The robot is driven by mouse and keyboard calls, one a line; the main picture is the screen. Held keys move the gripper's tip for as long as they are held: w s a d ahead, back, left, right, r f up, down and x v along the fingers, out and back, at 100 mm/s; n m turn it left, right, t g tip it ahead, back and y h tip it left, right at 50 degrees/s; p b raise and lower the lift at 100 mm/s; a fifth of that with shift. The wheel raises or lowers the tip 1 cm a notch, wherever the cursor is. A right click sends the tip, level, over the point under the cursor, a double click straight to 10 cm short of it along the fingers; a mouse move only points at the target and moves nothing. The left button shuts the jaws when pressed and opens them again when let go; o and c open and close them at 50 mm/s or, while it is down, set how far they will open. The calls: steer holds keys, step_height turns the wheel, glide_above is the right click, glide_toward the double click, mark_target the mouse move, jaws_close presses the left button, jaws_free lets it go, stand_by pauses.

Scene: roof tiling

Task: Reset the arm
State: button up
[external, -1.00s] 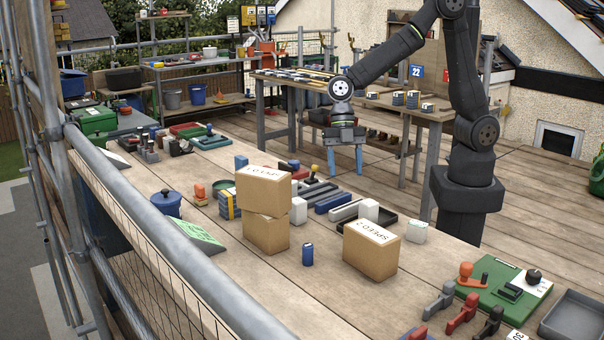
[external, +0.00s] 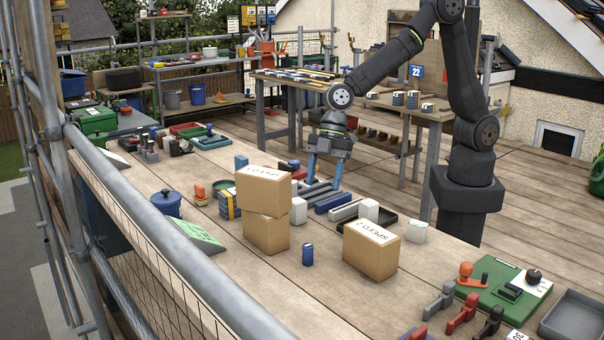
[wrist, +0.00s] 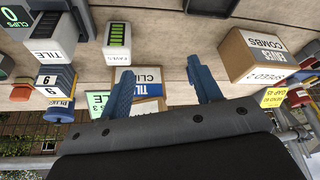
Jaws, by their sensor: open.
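My gripper (external: 324,171) hangs from the black arm above the far part of the wooden table, with its two blue fingers apart and pointing down. In the external view its fingertips are near the grey and blue bars (external: 328,200), and I cannot tell the exact gap below them. In the wrist view my gripper (wrist: 163,84) is open with nothing between its fingers. A labelled carton (wrist: 150,104) shows beyond the fingers there.
Two stacked cartons (external: 264,190) and a single carton (external: 371,250) stand on the table (external: 250,290). A small blue can (external: 308,254), a blue pot (external: 166,203) and a green board (external: 504,287) stand around them. A scaffold rail (external: 170,235) runs along the left.

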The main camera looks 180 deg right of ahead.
steer(key=shift+w+d+r+m+g+h, duration=0.1)
steer(key=shift+w+d+m+g+h, duration=0.1)
steer(key=shift+w+d+m, duration=0.35)
steer(key=shift+w+d+f+m+g+h, duration=0.1)
steer(key=shift+w+d+m+h, duration=0.1)
steer(key=shift+w+m, duration=0.6)
steer(key=shift+w+d+r+m+g+h, duration=0.1)
steer(key=shift+w+d+m+h, duration=0.1)
steer(key=shift+w+d+m, duration=0.45)
steer(key=shift+w+a, duration=0.15)
steer(key=shift+a, duration=0.1)
